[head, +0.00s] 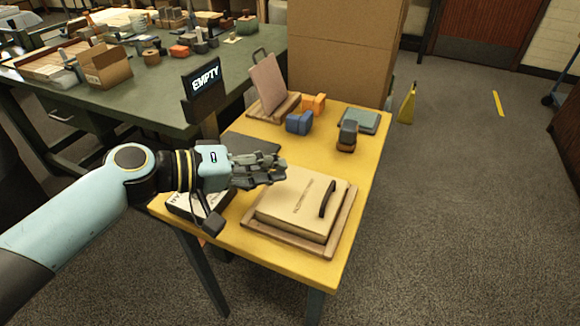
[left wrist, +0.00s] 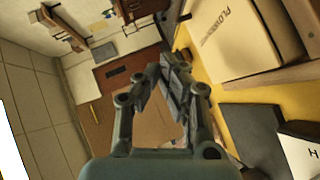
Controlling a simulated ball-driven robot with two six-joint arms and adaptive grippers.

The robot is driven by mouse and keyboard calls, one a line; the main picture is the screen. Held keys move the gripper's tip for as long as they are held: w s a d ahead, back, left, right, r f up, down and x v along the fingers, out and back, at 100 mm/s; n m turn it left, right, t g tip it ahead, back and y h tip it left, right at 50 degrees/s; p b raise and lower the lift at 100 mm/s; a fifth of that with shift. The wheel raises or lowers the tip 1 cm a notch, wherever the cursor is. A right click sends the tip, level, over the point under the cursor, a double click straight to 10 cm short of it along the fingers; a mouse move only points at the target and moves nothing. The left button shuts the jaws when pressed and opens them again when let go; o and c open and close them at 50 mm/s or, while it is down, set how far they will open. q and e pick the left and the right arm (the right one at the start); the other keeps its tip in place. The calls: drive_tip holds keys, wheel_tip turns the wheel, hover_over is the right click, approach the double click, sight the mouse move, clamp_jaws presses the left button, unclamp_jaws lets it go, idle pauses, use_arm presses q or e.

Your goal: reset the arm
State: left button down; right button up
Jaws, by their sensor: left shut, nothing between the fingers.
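My left gripper (head: 274,168) is shut and empty. In the head view it is above the yellow table (head: 364,170), just behind and left of a closed beige box (head: 297,199) with a dark handle. In the left wrist view the gripper (left wrist: 165,75) has its fingers together, and the beige box (left wrist: 232,40) lies to the right. My left arm comes in from the left of the head view. My right gripper is not in view.
The box sits on a wooden tray (head: 267,236). Behind are a blue block (head: 299,123), an orange block (head: 314,103), a dark-and-orange item (head: 347,136) and a tilted pink board (head: 269,84). An "EMPTY" sign (head: 204,80) stands left.

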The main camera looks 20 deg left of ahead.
use_arm(q)
drive_tip(key=s+d+f+m+g+y, duration=0.15)
drive_tip(key=s+m+g+y, duration=0.45)
drive_tip(key=s, duration=0.8)
drive_tip(key=s+a+r+g+y, duration=0.1)
drive_tip(key=s+a+r+y, duration=0.1)
drive_tip(key=s+a+y, duration=0.55)
drive_tip(key=s+a+f+g+h, duration=0.1)
drive_tip(key=a+f, duration=0.1)
drive_tip(key=f, duration=1)
drive_tip(key=s+a+f+h, duration=0.1)
drive_tip(key=a+f, duration=0.2)
drive_tip(key=f, duration=1)
drive_tip(key=s+f+g, duration=0.1)
drive_tip(key=s+f, duration=1.6)
drive_tip(key=s, duration=0.2)
drive_tip(key=shift+a+f+g, duration=0.25)
drive_tip(key=shift+a+g, duration=0.15)
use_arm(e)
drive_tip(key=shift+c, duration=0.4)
